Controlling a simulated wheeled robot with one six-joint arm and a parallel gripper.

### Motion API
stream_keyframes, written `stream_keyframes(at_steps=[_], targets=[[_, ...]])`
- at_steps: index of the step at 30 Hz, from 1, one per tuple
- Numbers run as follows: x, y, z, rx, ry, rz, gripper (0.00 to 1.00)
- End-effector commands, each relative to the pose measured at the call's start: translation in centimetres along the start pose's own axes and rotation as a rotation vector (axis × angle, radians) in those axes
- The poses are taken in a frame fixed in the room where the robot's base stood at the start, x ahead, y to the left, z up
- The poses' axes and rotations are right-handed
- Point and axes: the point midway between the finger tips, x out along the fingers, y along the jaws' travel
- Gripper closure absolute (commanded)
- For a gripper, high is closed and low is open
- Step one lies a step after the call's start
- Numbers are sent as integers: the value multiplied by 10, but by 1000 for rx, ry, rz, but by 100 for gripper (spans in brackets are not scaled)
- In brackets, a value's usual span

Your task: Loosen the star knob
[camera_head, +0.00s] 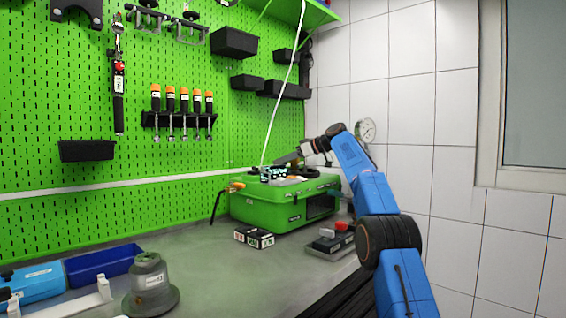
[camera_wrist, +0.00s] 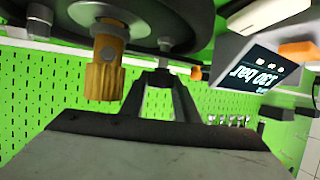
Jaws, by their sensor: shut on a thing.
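My gripper (camera_head: 289,158) reaches in from the right, above the green case (camera_head: 270,208), at the small pump testbench on its top. A digital gauge (camera_wrist: 258,68) at the right reads about 130 bar, upside down. In the head view the knob is too small to make out.
Small black boxes (camera_head: 254,238) and a dark device with a red part (camera_head: 330,241) lie before the case. A grey round-based unit (camera_head: 150,287) and a blue bin (camera_head: 103,263) stand at front left. A white hose (camera_head: 283,85) hangs above.

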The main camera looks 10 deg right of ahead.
Motion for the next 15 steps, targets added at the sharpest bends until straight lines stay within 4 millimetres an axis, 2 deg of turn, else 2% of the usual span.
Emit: stream_keyframes(at_steps=[15], targets=[[1,1,2,-23,-2,-59,94]])
